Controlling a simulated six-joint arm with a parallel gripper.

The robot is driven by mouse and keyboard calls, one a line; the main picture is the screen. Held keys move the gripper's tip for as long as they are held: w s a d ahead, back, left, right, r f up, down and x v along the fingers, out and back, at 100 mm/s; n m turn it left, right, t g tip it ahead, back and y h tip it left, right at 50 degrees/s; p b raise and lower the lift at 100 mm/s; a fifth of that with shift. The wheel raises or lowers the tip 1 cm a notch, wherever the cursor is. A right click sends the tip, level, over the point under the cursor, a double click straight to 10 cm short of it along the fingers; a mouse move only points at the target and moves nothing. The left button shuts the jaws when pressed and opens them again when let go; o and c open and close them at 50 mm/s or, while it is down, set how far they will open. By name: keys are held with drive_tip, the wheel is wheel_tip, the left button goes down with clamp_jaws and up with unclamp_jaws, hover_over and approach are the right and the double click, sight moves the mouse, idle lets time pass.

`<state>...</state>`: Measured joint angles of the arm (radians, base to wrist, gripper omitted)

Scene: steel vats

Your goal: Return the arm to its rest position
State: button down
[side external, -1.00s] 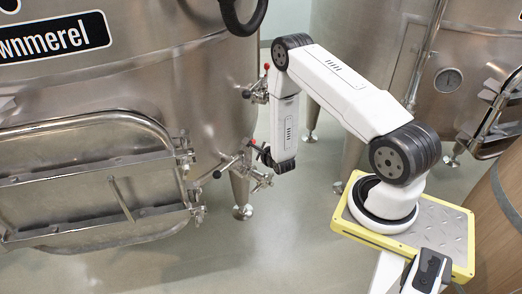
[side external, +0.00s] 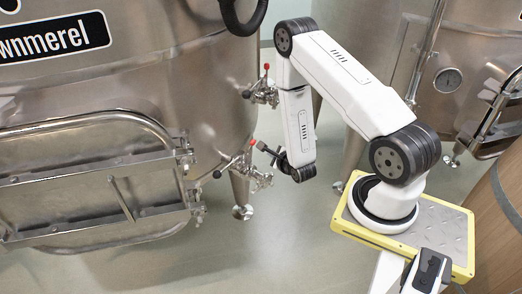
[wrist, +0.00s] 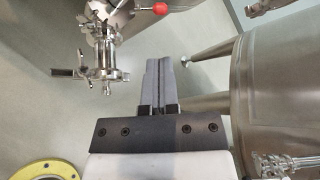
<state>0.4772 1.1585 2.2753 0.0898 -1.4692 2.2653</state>
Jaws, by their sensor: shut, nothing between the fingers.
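My gripper (wrist: 161,85) is in the middle of the wrist view, its two grey fingers shut together with nothing between them. In the side external view my gripper (side external: 266,150) is a small dark shape pointing left at the end of the bent white arm, beside the lower valve of the left vat. That valve (side external: 249,165) has a red-tipped lever. I cannot tell from the side external view whether the fingertips touch the valve.
The large left steel vat (side external: 150,85) has an oval hatch (side external: 90,190) and an upper valve (side external: 264,90). Another vat (side external: 440,50) stands behind my arm. A wooden barrel (side external: 500,220) is at the right edge. Grey floor (side external: 270,250) is open below my wrist.

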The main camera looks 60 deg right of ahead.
drive_tip(key=shift+w+r, duration=0.1)
idle(0.3)
drive_tip(key=w+a+r+n+g+y, duration=0.4)
drive_tip(key=a+r+n, duration=0.5)
drive_tip(key=n, duration=0.7)
drive_tip(key=s+a+r+n+g+y, duration=0.3)
drive_tip(key=s+a+r+n, duration=0.5)
drive_tip(key=n, duration=0.8)
drive_tip(key=shift+s+a+r+g, duration=0.3)
drive_tip(key=shift+s+a+g, duration=0.5)
drive_tip(key=shift+s+a, duration=0.4)
